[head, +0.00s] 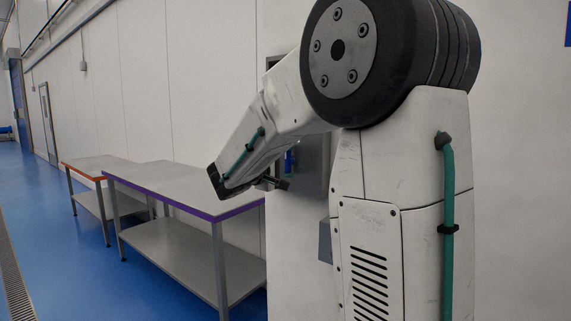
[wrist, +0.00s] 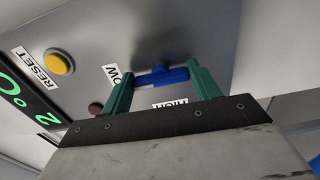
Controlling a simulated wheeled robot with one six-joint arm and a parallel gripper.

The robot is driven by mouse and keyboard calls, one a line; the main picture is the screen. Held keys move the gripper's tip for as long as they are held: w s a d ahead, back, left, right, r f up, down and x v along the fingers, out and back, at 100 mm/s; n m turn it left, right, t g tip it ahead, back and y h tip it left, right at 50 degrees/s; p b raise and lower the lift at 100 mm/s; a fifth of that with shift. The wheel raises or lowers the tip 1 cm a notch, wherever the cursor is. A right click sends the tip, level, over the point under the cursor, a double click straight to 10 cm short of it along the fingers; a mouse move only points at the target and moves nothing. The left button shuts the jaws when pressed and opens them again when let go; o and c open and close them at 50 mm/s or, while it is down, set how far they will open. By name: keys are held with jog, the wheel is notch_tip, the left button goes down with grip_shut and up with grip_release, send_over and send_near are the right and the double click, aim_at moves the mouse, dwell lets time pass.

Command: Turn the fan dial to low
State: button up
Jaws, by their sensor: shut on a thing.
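The fan dial (wrist: 172,75) is a blue bar-shaped knob on a grey panel (wrist: 210,40) in the wrist view. My gripper (wrist: 161,78) has its two green fingers shut on the dial, one at each end of the bar. In the head view my arm hides most of the panel.
A yellow button (wrist: 58,62) beside a RESET label, a brown button (wrist: 95,108) and a display with green digits (wrist: 22,100) are left of the dial. In the head view, a purple-edged table (head: 180,190) and an orange-edged table (head: 95,165) stand left. Blue floor (head: 50,240) is clear.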

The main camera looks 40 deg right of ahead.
jog(key=o, duration=1)
jog(key=shift+a, duration=0.15)
jog(key=a, duration=0.5)
jog(key=s+a, duration=0.1)
jog(key=a, duration=0.1)
jog(key=shift+a, duration=0.25)
